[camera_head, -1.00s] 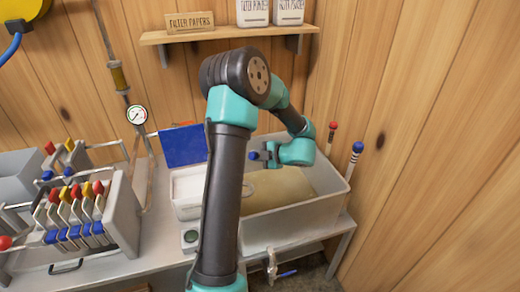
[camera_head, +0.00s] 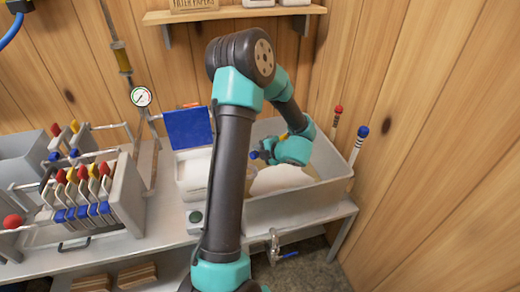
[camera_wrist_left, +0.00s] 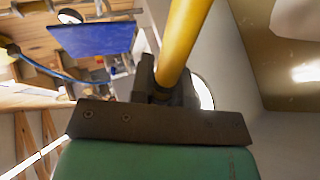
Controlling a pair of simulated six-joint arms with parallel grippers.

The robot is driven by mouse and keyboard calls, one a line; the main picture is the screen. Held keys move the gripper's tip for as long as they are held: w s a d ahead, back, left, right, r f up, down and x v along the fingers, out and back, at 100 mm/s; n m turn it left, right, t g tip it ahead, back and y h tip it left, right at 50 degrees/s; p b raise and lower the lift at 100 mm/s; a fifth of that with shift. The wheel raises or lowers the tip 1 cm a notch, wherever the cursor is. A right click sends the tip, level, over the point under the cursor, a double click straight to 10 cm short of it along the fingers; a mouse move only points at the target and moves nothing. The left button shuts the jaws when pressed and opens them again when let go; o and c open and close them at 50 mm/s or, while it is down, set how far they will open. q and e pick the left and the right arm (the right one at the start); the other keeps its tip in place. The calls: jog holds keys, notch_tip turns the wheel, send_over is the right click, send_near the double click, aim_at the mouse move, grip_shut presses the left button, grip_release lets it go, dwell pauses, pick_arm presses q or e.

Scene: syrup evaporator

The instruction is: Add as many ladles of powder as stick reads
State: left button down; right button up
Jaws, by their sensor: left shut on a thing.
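My left gripper (camera_head: 268,152) is over the right part of the pan (camera_head: 310,192) of tan liquid. In the left wrist view it is shut on a yellow handle (camera_wrist_left: 184,45). A blue knob (camera_head: 254,155) shows beside it in the head view; I cannot tell whether it belongs to the handle. The handle's far end is hidden. A white tub (camera_head: 188,192) with a raised blue lid (camera_head: 188,127) stands left of the pan, partly behind my arm.
A filter press (camera_head: 95,195) with red, yellow and blue knobs fills the bench's left. A gauge (camera_head: 141,97) on a pipe stands behind it. A small device (camera_head: 195,217) sits before the tub. A tap (camera_head: 274,247) is below the pan. Wooden walls close the back and right.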

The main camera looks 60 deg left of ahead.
pick_arm(q)
jog(key=shift+r, duration=0.15)
dwell(0.4)
jog(key=shift+w+a+r+m+g, duration=0.1)
jog(key=shift+w+r+m+g, duration=0.15)
jog(key=shift+r+m+g, duration=0.65)
jog(key=shift+w+r+m+g, duration=0.25)
jog(key=shift+r+m+g, duration=0.25)
jog(key=shift+r, duration=0.75)
